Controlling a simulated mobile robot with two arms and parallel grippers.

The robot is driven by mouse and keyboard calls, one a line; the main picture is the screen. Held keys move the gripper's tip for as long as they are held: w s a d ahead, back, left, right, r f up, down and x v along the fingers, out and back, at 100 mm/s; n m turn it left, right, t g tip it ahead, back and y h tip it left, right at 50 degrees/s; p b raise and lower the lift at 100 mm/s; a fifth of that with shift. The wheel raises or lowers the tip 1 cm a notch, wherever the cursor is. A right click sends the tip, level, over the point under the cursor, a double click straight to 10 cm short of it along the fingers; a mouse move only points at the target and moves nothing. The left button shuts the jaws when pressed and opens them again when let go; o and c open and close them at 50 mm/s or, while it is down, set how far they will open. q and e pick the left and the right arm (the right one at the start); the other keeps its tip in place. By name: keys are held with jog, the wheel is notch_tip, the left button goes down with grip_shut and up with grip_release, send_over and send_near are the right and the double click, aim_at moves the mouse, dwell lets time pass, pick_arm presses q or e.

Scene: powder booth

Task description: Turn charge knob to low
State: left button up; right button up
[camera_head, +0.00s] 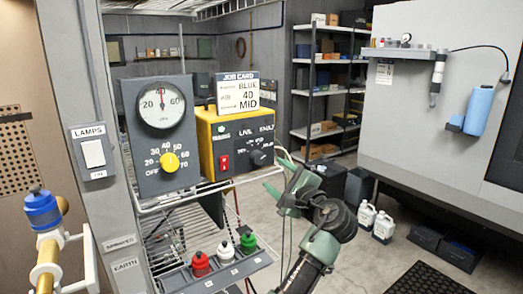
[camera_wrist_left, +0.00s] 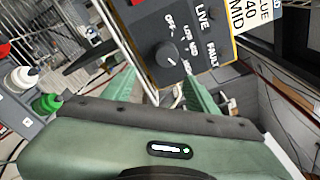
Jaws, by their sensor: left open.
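The charge knob (camera_head: 261,157) is a round black knob on the lower right of the yellow-cased control unit (camera_head: 206,140). In the left wrist view the knob (camera_wrist_left: 170,56) sits on the dark face, with OFF, LOW and further labels around one side. Its pale mark seems to point away from OFF, toward the far end of the labels; I cannot read it surely. My green left gripper (camera_head: 286,190) is open and empty, to the right of and below the knob. In the wrist view its two fingers (camera_wrist_left: 160,80) are spread, with the knob just beyond them, apart.
A job card (camera_head: 238,93) stands on top. A wire shelf (camera_head: 184,197) lies below, with red, white and green capped items (camera_head: 224,248) underneath. A lamp switch (camera_head: 93,153) is further left.

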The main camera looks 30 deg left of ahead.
aim_at(259, 160)
pick_arm(q)
jog(key=shift+g, duration=0.3)
jog(key=a+p, duration=0.1)
jog(key=a, duration=0.1)
jog(key=w+a+r+p, duration=0.1)
jog(key=a, duration=0.1)
jog(key=w+a+r+p, duration=0.1)
jog(key=a, duration=0.1)
jog(key=shift+w, duration=0.2)
jog(key=shift+w+a+f+p, duration=0.2)
jog(key=shift+w+a+p, duration=0.2)
jog(key=shift+a, duration=0.25)
grip_shut()
jog(key=shift+f, duration=0.1)
